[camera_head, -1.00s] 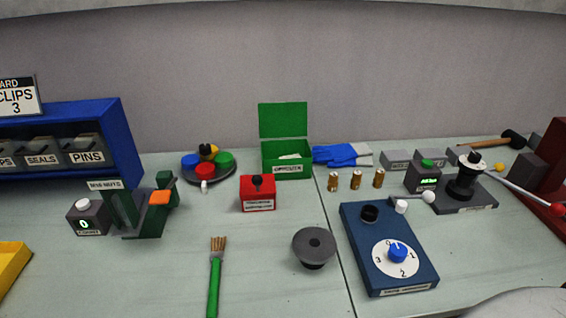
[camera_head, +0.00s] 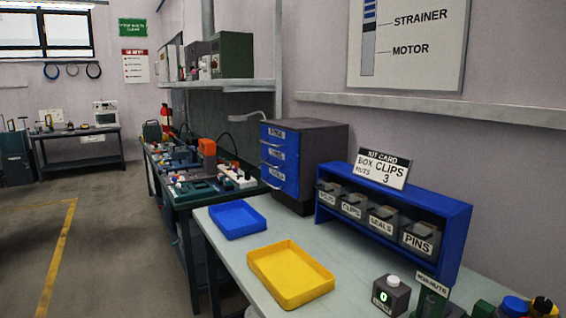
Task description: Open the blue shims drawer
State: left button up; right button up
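A dark grey cabinet (camera_head: 323,150) with several blue drawer fronts stands at the far left end of the workbench, beside the wall. Three blue fronts show, stacked: a top drawer (camera_head: 268,132), a middle drawer (camera_head: 283,164) and a bottom drawer (camera_head: 283,183). Each has a white label and a pale handle, and all look closed. The labels are too small to read surely, so I cannot tell which one is the shims drawer. Neither of my grippers is in view.
A blue tray (camera_head: 237,219) and a yellow tray (camera_head: 291,276) lie in front of the cabinet on the workbench (camera_head: 345,262). A blue rack (camera_head: 452,235) of labelled bins stands right of it. Another cluttered bench (camera_head: 186,199) adjoins at left; open floor (camera_head: 110,250) lies beyond.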

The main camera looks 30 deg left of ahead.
aim_at(275, 158)
jog(key=u, duration=1.05)
jog(key=k, duration=1.3)
jog(key=u, duration=1.4)
jog(key=i, duration=4.05)
jog(key=z, duration=1.95)
jog(key=i, duration=1.1)
jog(key=z, duration=0.9)
